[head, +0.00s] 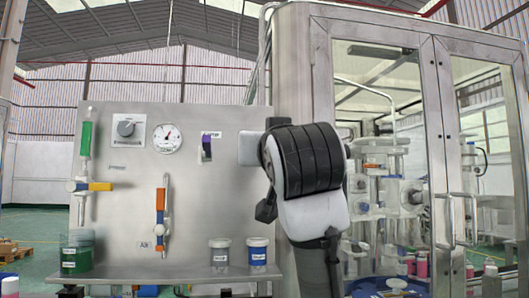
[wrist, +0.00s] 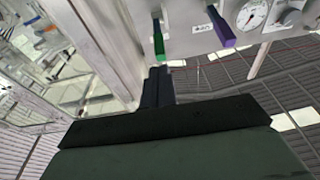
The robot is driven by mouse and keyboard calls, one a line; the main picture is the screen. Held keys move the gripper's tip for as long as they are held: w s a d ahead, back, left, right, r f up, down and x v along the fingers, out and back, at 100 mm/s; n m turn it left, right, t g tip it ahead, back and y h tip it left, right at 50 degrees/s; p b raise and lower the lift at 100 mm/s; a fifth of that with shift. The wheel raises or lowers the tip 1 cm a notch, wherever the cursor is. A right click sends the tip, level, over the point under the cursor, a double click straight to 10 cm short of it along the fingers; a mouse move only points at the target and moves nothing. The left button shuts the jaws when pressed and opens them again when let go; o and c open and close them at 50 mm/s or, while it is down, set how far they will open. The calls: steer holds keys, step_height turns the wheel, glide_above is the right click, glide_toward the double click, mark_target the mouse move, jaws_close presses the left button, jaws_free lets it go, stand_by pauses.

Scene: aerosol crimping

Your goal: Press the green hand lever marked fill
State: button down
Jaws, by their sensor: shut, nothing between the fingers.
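The green hand lever (wrist: 158,42) shows at the top of the wrist view, sticking out from the grey panel, with its green end facing my gripper. In the head view my own arm covers the place right of the purple lever, and I cannot see the green lever there. My gripper (wrist: 158,72) is shut and empty, its dark fingertips just below the green end in the wrist view. I cannot tell whether they touch it. Its fill label is not readable.
A purple lever (wrist: 222,34) stands beside the green one; it also shows in the head view (head: 206,147). A gauge (head: 167,138) and a knob (head: 125,128) are farther left. A glazed steel cabinet (head: 385,120) stands right. Containers (head: 257,252) stand along the panel's lower edge.

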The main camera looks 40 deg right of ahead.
steer(key=shift+r+b+v, duration=0.15)
steer(key=shift+v, duration=0.8)
steer(key=shift+r+b+v, duration=0.15)
steer(key=shift+v, duration=0.85)
